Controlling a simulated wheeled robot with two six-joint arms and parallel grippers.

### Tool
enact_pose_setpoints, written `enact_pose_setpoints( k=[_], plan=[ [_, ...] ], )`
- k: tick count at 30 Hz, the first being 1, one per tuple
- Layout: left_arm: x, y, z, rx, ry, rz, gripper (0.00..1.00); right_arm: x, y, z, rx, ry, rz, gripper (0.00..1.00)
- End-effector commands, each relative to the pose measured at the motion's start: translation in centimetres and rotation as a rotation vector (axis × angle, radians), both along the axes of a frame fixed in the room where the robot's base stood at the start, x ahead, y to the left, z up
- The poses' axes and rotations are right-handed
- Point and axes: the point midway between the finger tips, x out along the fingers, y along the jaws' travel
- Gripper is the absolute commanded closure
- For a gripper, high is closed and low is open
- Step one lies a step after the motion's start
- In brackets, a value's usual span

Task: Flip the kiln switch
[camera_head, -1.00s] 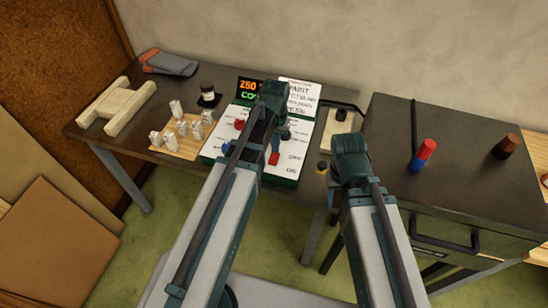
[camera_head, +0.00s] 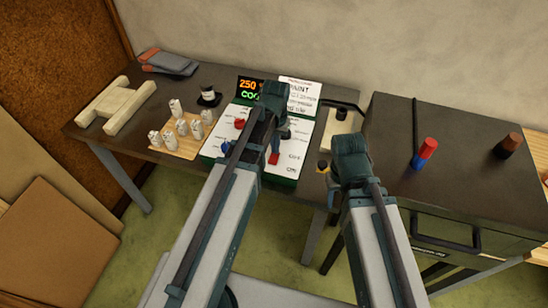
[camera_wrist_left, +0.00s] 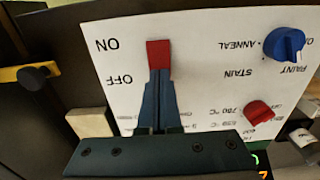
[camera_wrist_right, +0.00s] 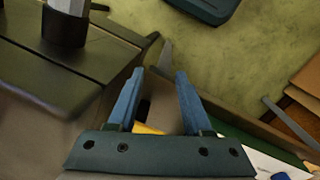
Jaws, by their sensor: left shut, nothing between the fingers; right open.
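The kiln control panel (camera_head: 283,184) lies on the bench, with a lit display (camera_head: 249,91) at its back. Its red switch (camera_wrist_left: 158,53) stands beside the ON label in the left wrist view, with the OFF label nearer the gripper body. The switch (camera_head: 274,158) also shows in the head view. My left gripper (camera_wrist_left: 158,78) is shut and empty, its fingertips right at the switch and covering its near end; I cannot tell whether they touch. My right gripper (camera_wrist_right: 160,78) is open and empty, to the right of the panel.
A red knob (camera_wrist_left: 258,112) and a blue knob (camera_wrist_left: 284,43) sit on the panel beside the switch. Small white pieces stand on a wooden board (camera_head: 186,151) to the left. The dark kiln box (camera_head: 465,165) stands at the right, with a red-and-blue cylinder on top.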

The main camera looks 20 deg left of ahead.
Motion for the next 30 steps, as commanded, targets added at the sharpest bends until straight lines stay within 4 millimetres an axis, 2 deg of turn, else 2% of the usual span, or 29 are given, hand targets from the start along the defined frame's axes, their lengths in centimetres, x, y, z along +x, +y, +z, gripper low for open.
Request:
enact_pose_setpoints(
  k=[22, 30],
  plan=[
    [0.0, 0.0, -1.1, 0.0, 0.0, 0.0, 1.0, 0.0, 0.0, -1.2, 0.0, 0.0, 0.0, 0.5],
    [0.0, 0.0, -0.2, 0.0, 0.0, 0.0, 1.0, 0.0, 0.0, -0.2, 0.0, 0.0, 0.0, 0.5]
  ],
)
